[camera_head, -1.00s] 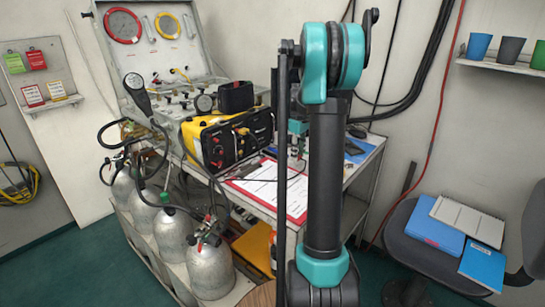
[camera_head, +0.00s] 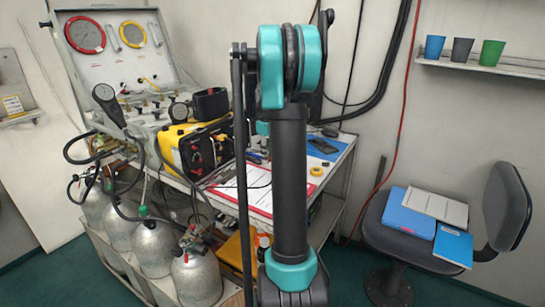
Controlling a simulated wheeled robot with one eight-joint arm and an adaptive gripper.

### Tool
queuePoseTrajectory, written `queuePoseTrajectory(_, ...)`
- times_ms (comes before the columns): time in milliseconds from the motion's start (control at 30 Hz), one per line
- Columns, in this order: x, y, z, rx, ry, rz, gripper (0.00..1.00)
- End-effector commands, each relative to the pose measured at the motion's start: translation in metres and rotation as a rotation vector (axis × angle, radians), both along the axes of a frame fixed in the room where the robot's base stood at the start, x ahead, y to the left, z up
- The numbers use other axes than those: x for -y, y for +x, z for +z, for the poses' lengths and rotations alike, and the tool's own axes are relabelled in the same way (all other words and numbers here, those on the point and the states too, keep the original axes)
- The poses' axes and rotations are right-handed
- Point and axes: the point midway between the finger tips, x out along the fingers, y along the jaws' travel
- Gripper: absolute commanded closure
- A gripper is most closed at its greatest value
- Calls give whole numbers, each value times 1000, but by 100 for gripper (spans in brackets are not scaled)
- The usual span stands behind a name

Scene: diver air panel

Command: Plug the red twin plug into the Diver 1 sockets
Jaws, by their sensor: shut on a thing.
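A yellow and black box (camera_head: 172,150) stands on the bench, with small red and black fittings on its black front (camera_head: 205,152). These may be the sockets, but the Diver 1 label is too small to read. I cannot make out the red twin plug. My upright arm covers part of the bench to the right of the box. My gripper is hidden behind this arm, so its jaws and anything between them do not show.
An open gauge panel (camera_head: 115,50) stands behind the box. Grey cylinders (camera_head: 153,247) with hoses are at the front left. A red clipboard (camera_head: 228,197), a yellow roll (camera_head: 316,171) and a blue folder (camera_head: 322,148) lie on the bench. A chair (camera_head: 400,262) stands right.

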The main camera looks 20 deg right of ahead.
Motion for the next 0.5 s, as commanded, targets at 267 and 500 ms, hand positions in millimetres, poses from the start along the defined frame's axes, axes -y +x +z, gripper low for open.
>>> queuePoseTrajectory(267, -24, -4, 10, 0, 0, 2, 100)
queuePoseTrajectory(500, -44, -6, 19, 0, 0, 2, 100)
